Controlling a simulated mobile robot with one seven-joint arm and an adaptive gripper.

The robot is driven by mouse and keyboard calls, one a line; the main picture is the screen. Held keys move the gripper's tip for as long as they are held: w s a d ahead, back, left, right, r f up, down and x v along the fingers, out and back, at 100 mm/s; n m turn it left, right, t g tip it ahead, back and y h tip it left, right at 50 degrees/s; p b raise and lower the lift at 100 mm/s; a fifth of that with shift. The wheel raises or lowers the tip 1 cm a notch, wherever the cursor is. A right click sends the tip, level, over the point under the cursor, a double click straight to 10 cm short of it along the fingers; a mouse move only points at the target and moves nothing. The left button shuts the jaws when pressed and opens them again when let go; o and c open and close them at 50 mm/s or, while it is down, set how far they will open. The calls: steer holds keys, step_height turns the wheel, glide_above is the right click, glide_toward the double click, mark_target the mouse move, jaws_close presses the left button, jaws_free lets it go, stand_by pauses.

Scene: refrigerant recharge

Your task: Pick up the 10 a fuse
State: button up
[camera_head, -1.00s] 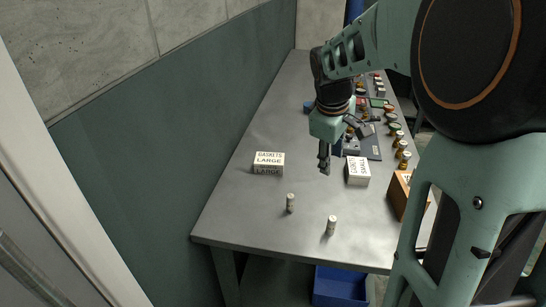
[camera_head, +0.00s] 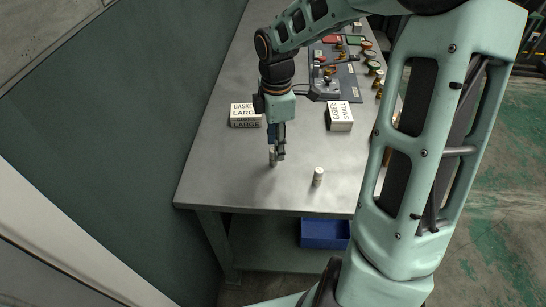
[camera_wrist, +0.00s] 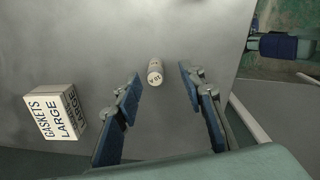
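Two small pale cylindrical fuses stand upright on the grey table. The left fuse (camera_head: 272,160) is at my gripper (camera_head: 277,148) and partly hidden by its fingers. In the wrist view this fuse (camera_wrist: 154,73) shows its marked top, which is too small to read surely. My gripper (camera_wrist: 160,84) is open in the wrist view, with blue-padded fingers to either side of the fuse's line. The fuse lies around the level of the fingertips, with gaps on both sides and no clear contact. The other fuse (camera_head: 318,177) stands to the right, clear of my gripper.
A "GASKETS LARGE" box (camera_head: 245,116) stands behind to the left; it also shows in the wrist view (camera_wrist: 57,112). Another white box (camera_head: 340,117) stands to the right. Several caps and parts lie farther back. A blue bin (camera_head: 325,234) is below the table's front edge.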

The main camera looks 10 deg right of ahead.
mark_target(273, 150)
steer(key=f, duration=0.3)
steer(key=f+b, duration=0.1)
steer(key=f, duration=0.1)
steer(key=shift+w+a+f, duration=0.25)
steer(key=shift+w+f, duration=0.1)
steer(key=shift+w, duration=0.05)
jaws_close()
